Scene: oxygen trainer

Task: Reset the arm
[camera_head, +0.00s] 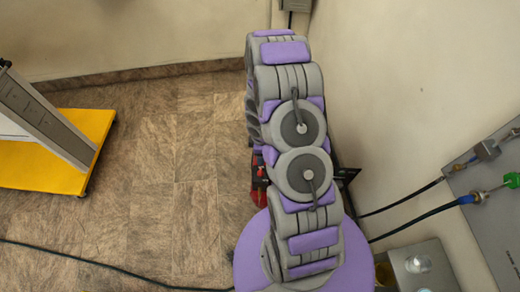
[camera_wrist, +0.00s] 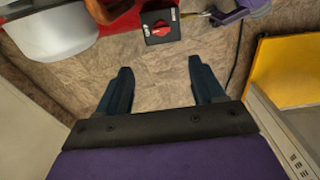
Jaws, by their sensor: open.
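My arm (camera_head: 285,140), grey with purple pads, reaches up and away from its round purple base in the head view. It stands folded at the two round grey joints in the middle. In the wrist view my gripper (camera_wrist: 158,88) shows two dark fingers spread wide apart. Nothing is between them; only the tiled floor shows there. In the head view the gripper is hidden behind the arm.
A yellow wheeled platform (camera_head: 50,165) stands at the left, and in the wrist view at the right (camera_wrist: 285,70). A wall panel (camera_head: 490,215) with cables is at the right. A black box with a red knob (camera_wrist: 162,27) lies beyond the fingers. Floor at left-centre is mostly clear.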

